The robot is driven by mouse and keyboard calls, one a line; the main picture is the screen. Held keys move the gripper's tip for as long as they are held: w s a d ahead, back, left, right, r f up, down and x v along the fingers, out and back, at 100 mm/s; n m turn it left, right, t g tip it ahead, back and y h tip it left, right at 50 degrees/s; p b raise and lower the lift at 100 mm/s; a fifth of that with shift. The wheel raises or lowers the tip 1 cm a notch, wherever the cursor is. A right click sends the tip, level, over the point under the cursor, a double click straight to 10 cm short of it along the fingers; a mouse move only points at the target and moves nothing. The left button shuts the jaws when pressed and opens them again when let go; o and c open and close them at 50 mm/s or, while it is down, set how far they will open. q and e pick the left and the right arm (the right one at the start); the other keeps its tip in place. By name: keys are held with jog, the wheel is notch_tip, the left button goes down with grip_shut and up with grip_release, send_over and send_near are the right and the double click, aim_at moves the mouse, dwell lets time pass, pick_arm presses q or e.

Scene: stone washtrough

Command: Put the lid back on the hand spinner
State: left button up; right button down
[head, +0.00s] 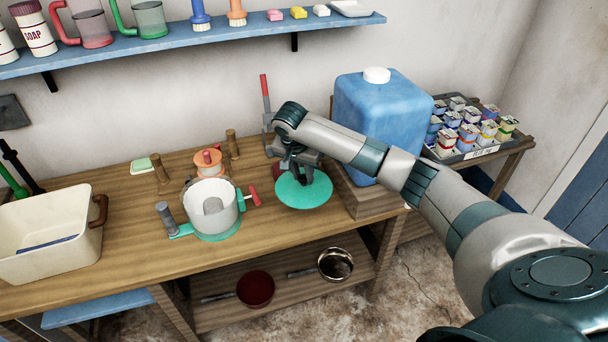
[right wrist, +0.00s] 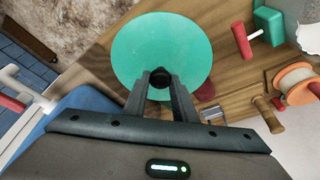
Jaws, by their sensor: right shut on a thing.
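The hand spinner (head: 212,204) is a white open-topped drum on a teal base, standing on the wooden bench, with a grey lever on its left and a red-handled crank on its right. The lid (head: 303,192) is a round teal disc with a dark knob, to the right of the spinner. My right gripper (head: 301,172) is shut on the lid's knob. The right wrist view shows the fingers (right wrist: 160,84) closed around the knob, with the lid (right wrist: 150,45) beyond them. I cannot tell whether the lid touches the bench. My left gripper is not in view.
A blue water container (head: 375,118) on a wooden stand is right of the lid. An orange spool-like item (head: 209,162) and wooden pegs are behind the spinner. A cream basin (head: 45,240) is at the left. A blue shelf (head: 190,43) runs above.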

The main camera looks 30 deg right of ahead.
jog(key=a+r+n, duration=0.1)
jog(key=a, duration=0.1)
jog(key=a+r+n+b, duration=0.1)
jog(key=a, duration=0.1)
jog(key=a+r+b, duration=0.1)
jog(key=a, duration=0.2)
jog(key=shift+s+r+n+t, duration=0.1)
jog(key=shift+s+n+t, duration=0.2)
jog(key=shift+n+t, duration=0.1)
jog(key=s+a+r+n+y+b, duration=0.1)
jog(key=s+a+r+n+b, duration=0.1)
jog(key=s+a+n, duration=0.2)
jog(key=s+a+r+n+y+b, duration=0.1)
jog(key=s+a+r+n+b, duration=0.2)
jog(key=s+a, duration=0.6)
jog(key=shift+a+n+t+y, duration=0.2)
jog(key=shift+n+t+y, duration=0.15)
jog(key=shift+n, duration=0.35)
